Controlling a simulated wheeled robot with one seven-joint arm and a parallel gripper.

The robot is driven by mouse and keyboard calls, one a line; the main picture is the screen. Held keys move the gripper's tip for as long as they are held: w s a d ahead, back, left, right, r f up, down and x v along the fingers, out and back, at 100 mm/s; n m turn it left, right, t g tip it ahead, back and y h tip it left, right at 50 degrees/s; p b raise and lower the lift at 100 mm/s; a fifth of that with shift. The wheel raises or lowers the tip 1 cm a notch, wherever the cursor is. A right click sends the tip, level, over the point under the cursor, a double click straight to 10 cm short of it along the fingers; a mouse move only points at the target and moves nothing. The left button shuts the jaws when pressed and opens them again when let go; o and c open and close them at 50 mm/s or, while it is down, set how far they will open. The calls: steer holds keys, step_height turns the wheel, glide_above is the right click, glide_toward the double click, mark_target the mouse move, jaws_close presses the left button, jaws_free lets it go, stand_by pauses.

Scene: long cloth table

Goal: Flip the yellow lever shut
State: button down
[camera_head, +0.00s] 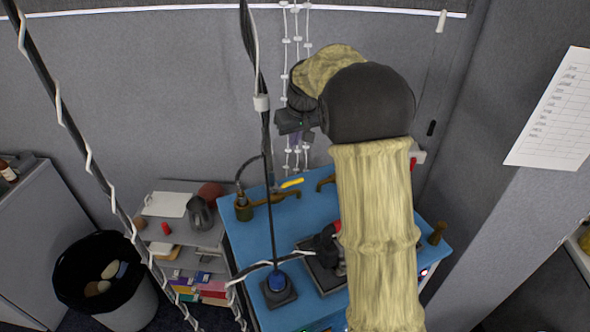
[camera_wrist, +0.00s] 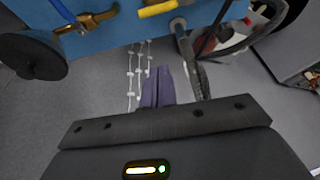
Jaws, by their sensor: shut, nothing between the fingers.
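The yellow lever (camera_head: 292,183) sits at the outer end of a brass pipe fitting (camera_head: 262,200) on the back left of the blue bench top (camera_head: 238,232). In the wrist view the yellow lever (camera_wrist: 157,9) lies at the top edge, partly cut off, beside a grey hose. My gripper (camera_head: 297,143) is behind the bench's back edge, apart from the lever and partly hidden by my wrist. In the wrist view my gripper's purple-grey fingers (camera_wrist: 157,86) are together and empty, pointing toward the lever with a gap between.
A second brass fitting (camera_head: 326,183) stands right of the lever. A dark upright pole with a cable (camera_head: 268,140) rises near it. A grey shelf (camera_head: 185,235) and black-lined bin (camera_head: 105,275) stand left. The grey partition (camera_head: 150,90) is close behind my gripper.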

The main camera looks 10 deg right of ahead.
mark_target(289, 185)
step_height(289, 185, down, 12)
steer(key=p, duration=0.5)
steer(key=shift+r, duration=0.25)
steer(key=shift+w+d, duration=0.15)
